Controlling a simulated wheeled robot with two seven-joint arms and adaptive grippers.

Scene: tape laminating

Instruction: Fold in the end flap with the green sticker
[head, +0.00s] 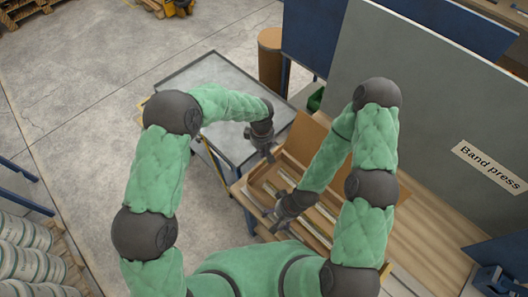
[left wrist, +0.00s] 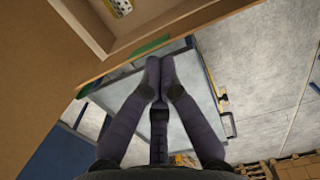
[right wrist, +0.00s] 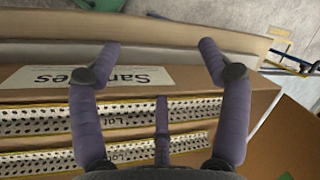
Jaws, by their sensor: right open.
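An open cardboard box (head: 258,196) stands on the wooden bench, with flaps spread. A flap (head: 304,136) stands out at its far end. In the left wrist view a green sticker (left wrist: 140,48) lies along a cardboard edge. My left gripper (head: 268,155) is by the box's far left corner. Its fingertips (left wrist: 153,62) are together with nothing visible between them, close to the green sticker in that picture. My right gripper (head: 275,216) is over the near part of the box. Its fingers (right wrist: 160,45) are wide apart and empty above a "Samples" label (right wrist: 90,77).
Dotted strips (right wrist: 40,121) lie in the box. A grey-topped table (head: 215,72) stands beyond the bench, with a brown drum (head: 270,55) behind it. A grey "Band press" panel (head: 430,100) rises on the right. Open floor (head: 90,80) lies to the left.

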